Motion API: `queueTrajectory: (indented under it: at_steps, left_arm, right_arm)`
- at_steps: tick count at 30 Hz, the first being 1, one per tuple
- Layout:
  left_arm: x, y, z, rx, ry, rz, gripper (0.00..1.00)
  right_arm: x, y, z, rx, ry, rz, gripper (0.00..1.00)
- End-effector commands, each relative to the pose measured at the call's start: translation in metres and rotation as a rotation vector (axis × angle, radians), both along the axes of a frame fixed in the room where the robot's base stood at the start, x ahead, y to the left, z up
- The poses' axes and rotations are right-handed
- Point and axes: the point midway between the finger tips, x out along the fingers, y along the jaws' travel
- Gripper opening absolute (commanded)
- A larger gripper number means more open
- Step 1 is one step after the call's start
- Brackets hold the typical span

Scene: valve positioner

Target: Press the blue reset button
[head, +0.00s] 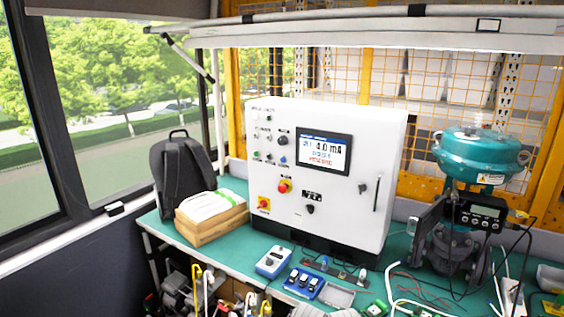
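A small blue button (283,160) sits on the front of the white control cabinet (345,205), left of its display and below a black knob (282,141). Its label is too small to read. The cabinet stands upright on the green bench. Its screen (324,151) is lit and shows a reading that looks like 4.0 mA, with blue and red lines under it. Neither of my grippers is in the head view, and nothing covers the blue button.
A cardboard box (211,217) and black backpack (182,172) stand left of the cabinet. A blue meter (272,262) and terminal block (303,283) lie in front. A teal valve actuator (480,153) with loose cables stands right.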

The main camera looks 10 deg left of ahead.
Motion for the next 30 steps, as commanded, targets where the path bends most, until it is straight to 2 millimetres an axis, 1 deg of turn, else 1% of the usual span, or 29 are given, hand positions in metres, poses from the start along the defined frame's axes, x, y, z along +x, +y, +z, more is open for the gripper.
queueTrajectory:
  at_steps: [1,2,19,30]
  left_arm:
    - [0.0000,0.0000,0.0000,0.000,0.000,0.000,0.68]
    - [0.0000,0.0000,0.0000,0.000,0.000,0.000,0.65]
    - [0.0000,0.0000,0.0000,0.000,0.000,0.000,0.01]
    - [0.0000,0.0000,0.0000,0.000,0.000,0.000,0.00]
  right_arm:
    - [0.0000,0.0000,0.0000,0.000,0.000,0.000,0.50]
    - [0.0000,0.0000,0.0000,0.000,0.000,0.000,0.50]
    - [0.0000,0.0000,0.0000,0.000,0.000,0.000,0.50]
    - [0.0000,0.0000,0.0000,0.000,0.000,0.000,0.50]
